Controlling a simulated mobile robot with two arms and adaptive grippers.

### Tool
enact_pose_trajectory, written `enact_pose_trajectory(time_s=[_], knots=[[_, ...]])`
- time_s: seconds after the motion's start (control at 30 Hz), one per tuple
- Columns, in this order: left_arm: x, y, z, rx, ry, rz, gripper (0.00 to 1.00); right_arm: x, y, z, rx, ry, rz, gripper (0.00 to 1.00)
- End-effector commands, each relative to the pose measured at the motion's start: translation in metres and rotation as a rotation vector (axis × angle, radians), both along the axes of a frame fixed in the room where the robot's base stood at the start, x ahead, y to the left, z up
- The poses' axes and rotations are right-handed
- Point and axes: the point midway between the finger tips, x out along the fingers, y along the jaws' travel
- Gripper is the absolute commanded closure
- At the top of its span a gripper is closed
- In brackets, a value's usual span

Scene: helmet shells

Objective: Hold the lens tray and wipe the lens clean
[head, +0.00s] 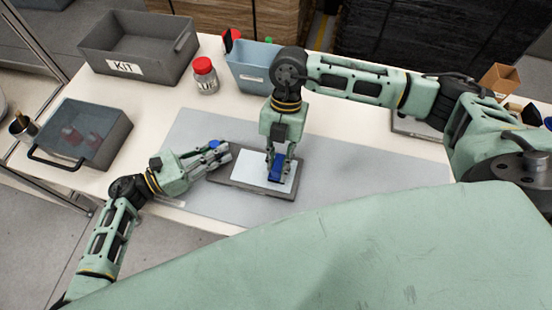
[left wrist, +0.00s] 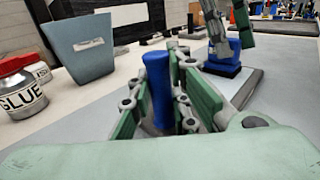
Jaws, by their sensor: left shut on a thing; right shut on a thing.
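The lens tray (head: 228,182) is a flat dark grey tray on the grey mat, with a pale, whitish lens panel (head: 251,161) lying in it. My left gripper (head: 217,150) is shut on a blue upright handle at the tray's left end; the handle (left wrist: 157,88) stands between the fingers in the left wrist view. Whether it is joined to the tray is hidden. My right gripper (head: 279,165) points down over the panel, shut on a blue wiping block (head: 275,172). In the left wrist view the block (left wrist: 222,58) has a dark underside and appears at the panel's surface.
A blue-grey bin (head: 250,72) and a red-lidded glue jar (head: 206,80) stand behind the mat (head: 335,185). A grey KIT box (head: 150,50) is at back left. A grey lidded container (head: 95,125) sits at the left edge. The mat right of the tray is clear.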

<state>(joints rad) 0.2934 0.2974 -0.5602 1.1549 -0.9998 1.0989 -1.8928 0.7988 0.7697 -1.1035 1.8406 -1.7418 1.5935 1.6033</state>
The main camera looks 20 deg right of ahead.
Motion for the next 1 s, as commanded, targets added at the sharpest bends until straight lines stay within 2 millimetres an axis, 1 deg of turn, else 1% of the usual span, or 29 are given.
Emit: enact_pose_trajectory(time_s=[0.27, 0.7, 1.0], knots=[[0.001, 0.001, 0.001, 0.000, -0.001, 0.003, 1.00, 0.002, 0.003, -0.001, -0.002, 0.001, 0.000, 1.00], [0.001, 0.000, 0.001, -0.001, -0.001, 0.000, 1.00, 0.020, 0.025, -0.001, -0.001, 0.000, 0.000, 1.00], [0.000, 0.000, 0.001, -0.001, -0.001, -0.001, 1.00, 0.021, 0.026, 0.000, -0.001, -0.001, -0.001, 1.00]])
